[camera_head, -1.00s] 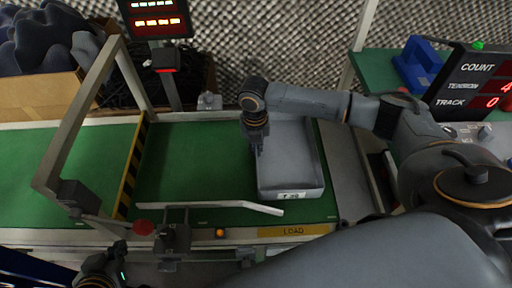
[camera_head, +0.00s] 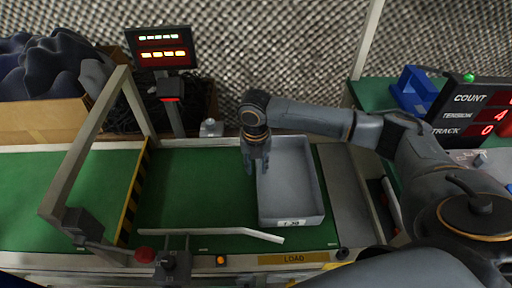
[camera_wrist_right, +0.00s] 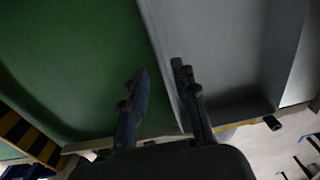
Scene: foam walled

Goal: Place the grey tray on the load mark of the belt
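The grey tray (camera_head: 290,205) lies on the right part of the green belt, above the yellow LOAD label (camera_head: 294,259) on the belt's front rail. A white tag is on its near wall. In the right wrist view the tray (camera_wrist_right: 235,65) fills the right half. My right gripper (camera_head: 257,170) is over the tray's left wall. In the wrist view its fingers (camera_wrist_right: 160,95) are apart, one on the belt side and one on the tray side of that wall. I cannot tell whether either touches. My left gripper is not in view.
A grey frame (camera_head: 85,145) spans the belt at left, beside a yellow-black striped bar (camera_head: 133,195). A pale guide rail (camera_head: 225,232) runs along the near edge. A display post (camera_head: 162,48) stands behind. The belt (camera_head: 190,185) between stripe and tray is clear.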

